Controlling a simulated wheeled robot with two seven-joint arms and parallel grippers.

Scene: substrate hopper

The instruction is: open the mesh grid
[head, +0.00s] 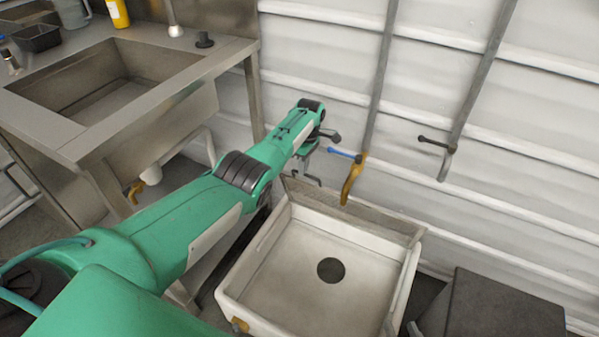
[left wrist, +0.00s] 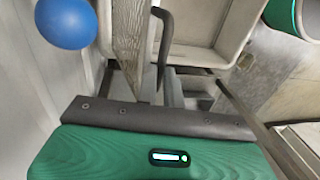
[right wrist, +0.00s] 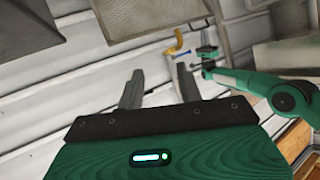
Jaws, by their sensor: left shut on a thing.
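The mesh grid (head: 375,222) stands tilted up along the back edge of the white substrate hopper (head: 228,290). The hopper lies uncovered, with a round dark hole (head: 331,270) in its floor. My left gripper (head: 308,176) is at the grid's left end, near the wall. In the left wrist view, its fingers (left wrist: 162,85) are closed at a dark curved handle (left wrist: 166,35) beside the grid's brownish edge (left wrist: 130,40). The exact contact is partly hidden. My right gripper (right wrist: 158,88) is open and empty in the right wrist view; it is outside the head view.
A yellow pipe with a blue-handled valve (head: 353,180) hangs just behind the grid. A second pipe with a dark lever (head: 436,145) is to its right. A steel sink (head: 150,100) stands at left. A dark box (head: 495,305) stands right of the hopper.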

